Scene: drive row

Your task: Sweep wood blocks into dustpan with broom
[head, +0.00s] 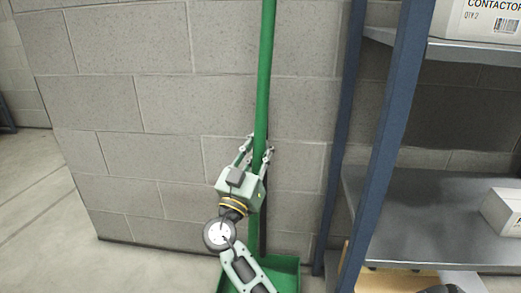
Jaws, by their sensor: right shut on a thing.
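A long green handle (264,75) stands almost upright in front of the block wall and runs out of the top of the head view. My right gripper (257,151) is shut on this handle, its fingers on either side of it. Below, a green dustpan (288,274) rests low by the wall, partly hidden by my right arm and cut by the bottom edge. A dark upright strip shows just behind the gripper. No broom head or clear wood blocks show. My left gripper is out of view.
A grey block wall (150,100) stands close ahead. At right is a metal shelf rack with blue posts (388,130), a contactor box (480,22) on top and a white box (505,215) lower down. Open concrete floor (45,220) lies at left.

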